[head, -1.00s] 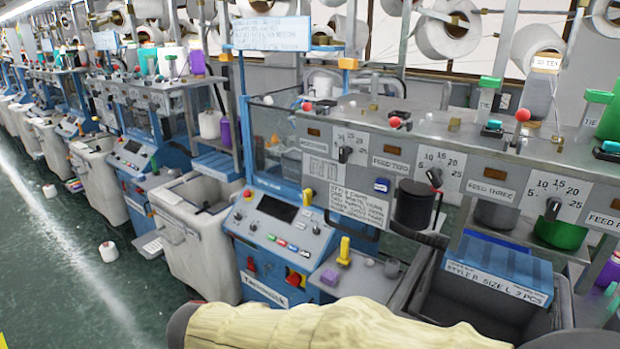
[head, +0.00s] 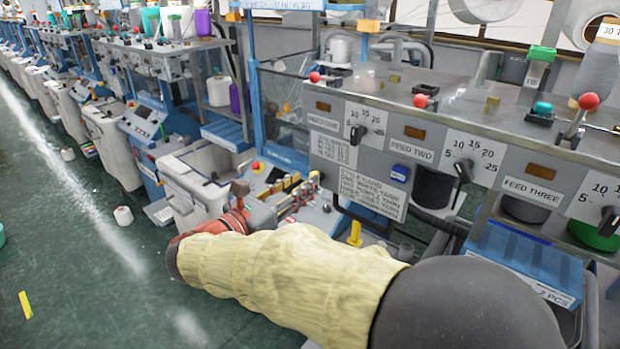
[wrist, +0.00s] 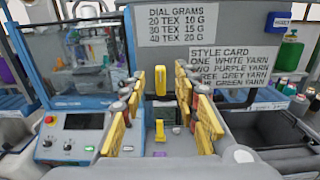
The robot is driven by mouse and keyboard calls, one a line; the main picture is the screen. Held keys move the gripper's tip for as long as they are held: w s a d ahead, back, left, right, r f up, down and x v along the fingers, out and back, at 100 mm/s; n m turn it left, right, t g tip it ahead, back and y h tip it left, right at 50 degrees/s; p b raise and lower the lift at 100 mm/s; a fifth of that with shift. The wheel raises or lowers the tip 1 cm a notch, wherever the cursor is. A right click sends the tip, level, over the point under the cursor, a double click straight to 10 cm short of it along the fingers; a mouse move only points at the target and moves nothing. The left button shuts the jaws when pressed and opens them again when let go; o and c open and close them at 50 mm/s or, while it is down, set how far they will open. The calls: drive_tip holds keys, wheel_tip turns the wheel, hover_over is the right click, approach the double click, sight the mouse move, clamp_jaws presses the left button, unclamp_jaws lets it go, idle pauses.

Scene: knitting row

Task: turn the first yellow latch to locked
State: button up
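One yellow latch (head: 314,177) stands at the upper right corner of the blue machine's control panel. In the wrist view this upright yellow piece (wrist: 160,80) appears between my fingers, with no clear contact. A second yellow piece (head: 355,233) stands on the grey ledge to the right; it shows lower in the wrist view (wrist: 159,130). I cannot tell from the frames which latch counts as first. My gripper (wrist: 162,84) is open, its yellow-padded fingers apart on both sides. In the head view my gripper (head: 288,194) is over the panel, partly hiding it.
A grey bin (head: 190,178) stands left of the panel. The feed rail (head: 420,140) with dials and red-knobbed levers runs to the right. A blue box (head: 520,255) lies below it. In the wrist view the control panel's screen (wrist: 84,121) is at left. The green floor at left is mostly clear.

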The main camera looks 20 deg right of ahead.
drive_tip(key=shift+x, duration=1.9)
drive_tip(key=shift+c, duration=0.4)
clamp_jaws()
